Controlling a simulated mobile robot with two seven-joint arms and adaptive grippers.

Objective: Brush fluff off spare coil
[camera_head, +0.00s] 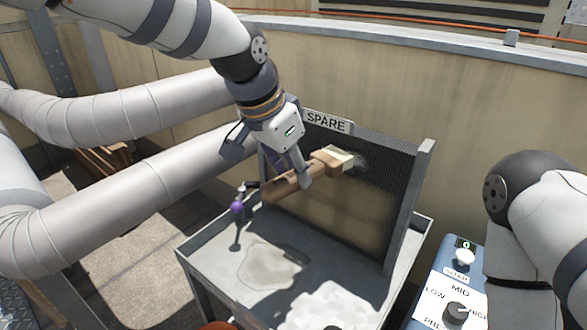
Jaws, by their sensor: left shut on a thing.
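The spare coil (385,184) is an upright panel of dark fins in a grey frame, with a "SPARE" sign on its top edge. My left gripper (291,176) is shut on the wooden handle of a brush (322,165) in front of the coil. The brush's pale bristles point right, at the upper part of the coil, and seem to touch it. A small patch of grey fluff (358,160) shows on the fins at the bristle tips. The lower middle of the coil looks tan. My right arm shows at the right edge, its gripper out of view.
The coil stands on a grey metal cart (222,262) with a wet-looking patch and a white foamy patch (325,305). A purple-ended item (238,207) is at its left edge. A soap control box (452,290) stands at right. Large pipes (120,215) run at left.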

